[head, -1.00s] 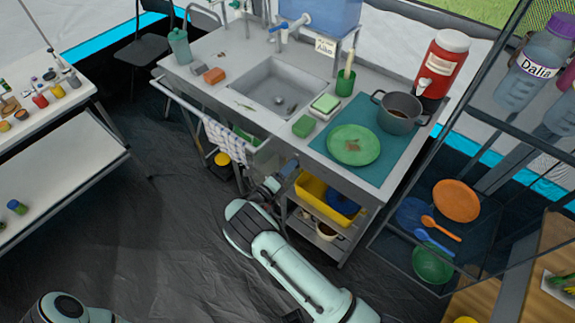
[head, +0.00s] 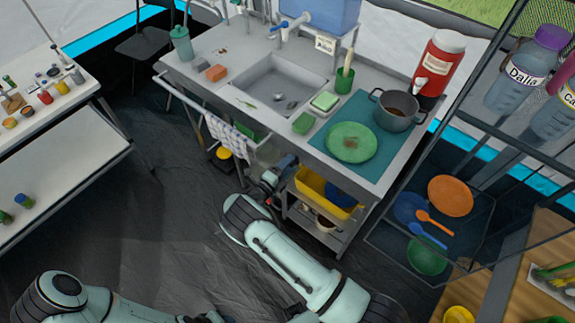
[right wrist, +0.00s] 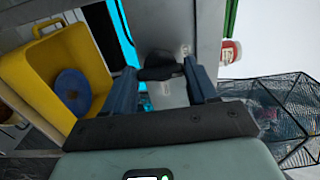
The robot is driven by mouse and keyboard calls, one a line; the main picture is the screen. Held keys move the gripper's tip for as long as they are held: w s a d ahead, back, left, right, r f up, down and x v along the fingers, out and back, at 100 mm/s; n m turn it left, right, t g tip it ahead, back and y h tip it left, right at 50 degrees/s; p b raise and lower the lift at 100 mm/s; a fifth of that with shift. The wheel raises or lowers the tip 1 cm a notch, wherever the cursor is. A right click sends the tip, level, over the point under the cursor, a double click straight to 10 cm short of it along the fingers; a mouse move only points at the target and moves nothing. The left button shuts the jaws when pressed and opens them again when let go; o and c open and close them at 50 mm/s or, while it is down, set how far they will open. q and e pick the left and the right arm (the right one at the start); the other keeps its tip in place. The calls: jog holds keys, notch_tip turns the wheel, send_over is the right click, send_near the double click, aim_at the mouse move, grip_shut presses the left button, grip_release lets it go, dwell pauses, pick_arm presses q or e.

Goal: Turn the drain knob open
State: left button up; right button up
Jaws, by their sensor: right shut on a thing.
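The drain knob (right wrist: 160,68) is a dark, rounded piece between the two blue-grey fingers of my right gripper (right wrist: 163,90) in the right wrist view. The gripper is shut on it. In the head view my right gripper (head: 285,163) is at the front of the sink unit, below the counter edge, and the knob cannot be made out there. The grey sink basin (head: 280,84) is set in the counter above. My left arm shows at the bottom left of the head view, but its gripper is not seen.
A yellow tub (head: 322,192) stands on the shelf beside my right gripper, and shows in the right wrist view (right wrist: 35,75). A checked towel (head: 226,136) hangs on the rail to the left. A wire-mesh rack (head: 440,215) stands at the right. Dark floor lies clear in front.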

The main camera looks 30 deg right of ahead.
jog(key=o, duration=1.1)
jog(key=shift+c, duration=0.2)
jog(key=shift+a, duration=0.1)
pick_arm(q)
jog(key=shift+s+f+b, duration=0.75)
jog(key=shift+f+b, duration=0.05)
jog(key=shift+f, duration=0.25)
pick_arm(e)
jog(key=v, duration=1.3)
jog(key=shift+s, duration=0.2)
jog(key=shift+a+f, duration=0.1)
